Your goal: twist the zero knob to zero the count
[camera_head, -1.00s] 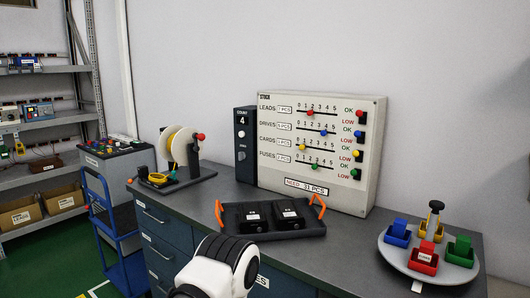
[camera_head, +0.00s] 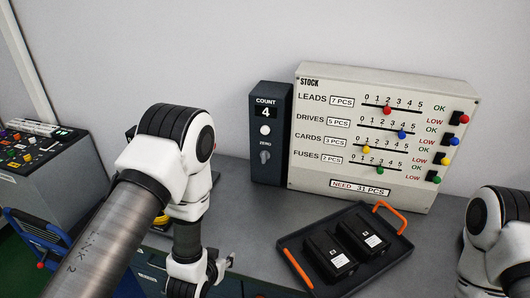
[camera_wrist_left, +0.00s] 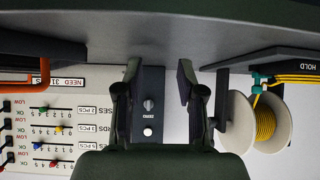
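The zero knob (camera_head: 265,156) is a small grey knob under the word ZERO on the dark count box (camera_head: 270,182). The count display (camera_head: 265,112) reads 4, with a white button (camera_head: 265,130) below it. In the left wrist view, upside down, the knob (camera_wrist_left: 149,105) shows between the fingers of my left gripper (camera_wrist_left: 158,75), which are apart and empty. In the head view the left gripper (camera_head: 222,262) is low in front of the box, partly hidden by its wrist and apart from the knob. Part of my right arm shows at the right edge; its gripper is out of frame.
The stock board (camera_head: 392,92) stands right of the count box. A black tray (camera_head: 376,277) with orange handles and two black packs lies on the bench in front. In the wrist view, a spool (camera_wrist_left: 237,122) with yellow wire stands beside the gripper.

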